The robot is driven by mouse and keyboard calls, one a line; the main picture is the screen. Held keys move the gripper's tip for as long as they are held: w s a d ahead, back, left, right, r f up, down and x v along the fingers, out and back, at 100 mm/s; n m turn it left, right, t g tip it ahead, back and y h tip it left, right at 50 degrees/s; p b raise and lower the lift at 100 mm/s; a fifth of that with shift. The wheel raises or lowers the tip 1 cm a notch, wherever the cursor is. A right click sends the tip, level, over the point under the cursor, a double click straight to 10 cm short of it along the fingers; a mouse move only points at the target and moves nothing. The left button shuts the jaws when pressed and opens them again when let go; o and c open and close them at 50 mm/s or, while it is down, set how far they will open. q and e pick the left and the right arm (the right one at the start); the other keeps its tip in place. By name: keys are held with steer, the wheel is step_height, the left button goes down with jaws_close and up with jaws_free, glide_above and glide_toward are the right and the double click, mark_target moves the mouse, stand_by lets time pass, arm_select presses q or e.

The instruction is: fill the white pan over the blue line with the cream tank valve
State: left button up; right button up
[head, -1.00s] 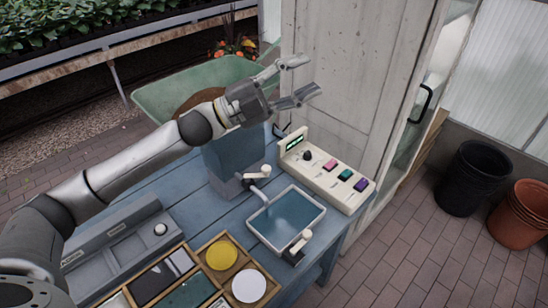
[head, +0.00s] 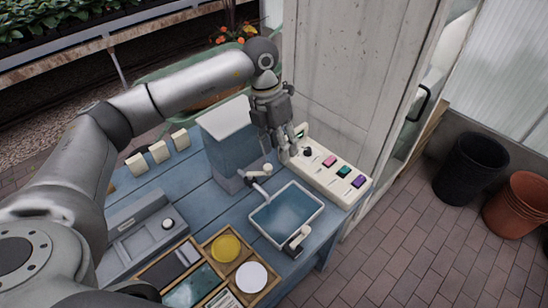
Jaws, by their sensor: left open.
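The white pan (head: 309,194) sits on the blue table with bluish water in it. I cannot make out the blue line or judge the level against it. The blue-grey tank (head: 222,155) with a pale lid stands behind the pan. Its cream valve (head: 254,173) is a small lever above a grey spout (head: 262,190) that points over the pan's back left corner. My left gripper (head: 288,158) points down, open and empty, just right of the tank, behind the pan and by the cream button panel. It is apart from the valve. My right gripper is not in view.
The cream panel (head: 345,194) with a black knob and coloured buttons stands right of the pan. A cream-handled tap (head: 299,237) is at the pan's front corner. A wooden tray (head: 205,240) with yellow and white discs lies in front left. Several cream blocks (head: 159,152) stand left of the tank.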

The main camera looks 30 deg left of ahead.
mark_target(268, 166)
arm_select(q)
steer(key=w+a+y, duration=0.1)
steer(key=a+y, duration=0.1)
steer(key=a, duration=0.2)
steer(key=shift+n, duration=0.3)
step_height(268, 166, down, 8)
steer(key=p, duration=0.3)
steer(key=shift+w+f+p, duration=0.15)
steer(key=shift+f+p, duration=0.05)
steer(key=shift+p, duration=0.15)
steer(key=shift+f, duration=0.8)
steer(key=shift+c, duration=0.4)
jaws_close()
